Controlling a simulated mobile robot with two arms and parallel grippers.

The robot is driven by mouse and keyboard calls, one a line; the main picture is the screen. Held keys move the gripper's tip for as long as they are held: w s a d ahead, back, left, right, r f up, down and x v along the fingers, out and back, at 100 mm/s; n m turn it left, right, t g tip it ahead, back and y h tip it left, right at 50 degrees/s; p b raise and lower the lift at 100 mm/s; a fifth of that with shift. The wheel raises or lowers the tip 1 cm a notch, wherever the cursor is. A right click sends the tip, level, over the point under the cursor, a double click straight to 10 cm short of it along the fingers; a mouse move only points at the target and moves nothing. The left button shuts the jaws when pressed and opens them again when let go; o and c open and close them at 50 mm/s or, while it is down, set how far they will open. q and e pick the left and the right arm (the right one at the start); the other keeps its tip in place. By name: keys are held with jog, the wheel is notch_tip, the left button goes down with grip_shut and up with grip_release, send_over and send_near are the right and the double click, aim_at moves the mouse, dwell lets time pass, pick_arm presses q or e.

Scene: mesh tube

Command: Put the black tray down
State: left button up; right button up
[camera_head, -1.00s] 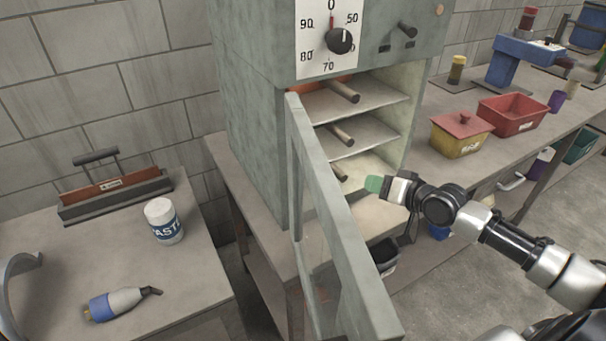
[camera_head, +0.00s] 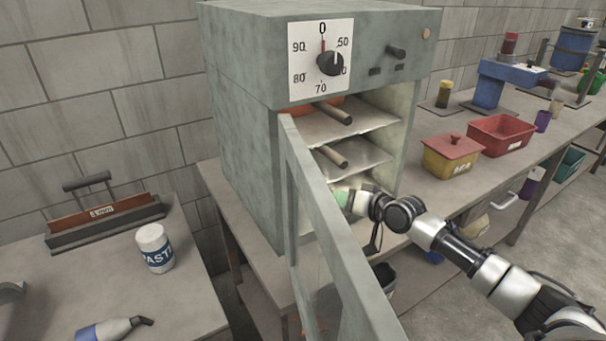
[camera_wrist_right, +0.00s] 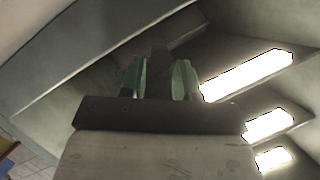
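A long black tray (camera_head: 100,235) with a dark handle bar and a reddish-brown labelled insert rests on the left table. My right gripper (camera_head: 340,198) reaches into the lower part of the grey oven (camera_head: 250,150), just behind its open door. In the right wrist view, its two green fingertips (camera_wrist_right: 158,80) are apart. A dark rod-like shape (camera_wrist_right: 158,55) shows between and beyond them, with no visible grip on it. In the head view, rod handles (camera_head: 333,114) stick out from the upper shelves; the lowest level is mostly hidden. My left gripper is not in view.
The open oven door (camera_head: 335,235) stands in front, left of my right arm. A white paste jar (camera_head: 154,247) and a blue-grey tool (camera_head: 108,329) are on the left table. A yellow box (camera_head: 451,155) and red bin (camera_head: 499,134) stand on the right bench.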

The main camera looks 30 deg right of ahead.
jog(key=shift+x, duration=1.55)
jog(key=shift+c, duration=0.4)
jog(key=c, duration=0.5)
jog(key=shift+r, duration=0.2)
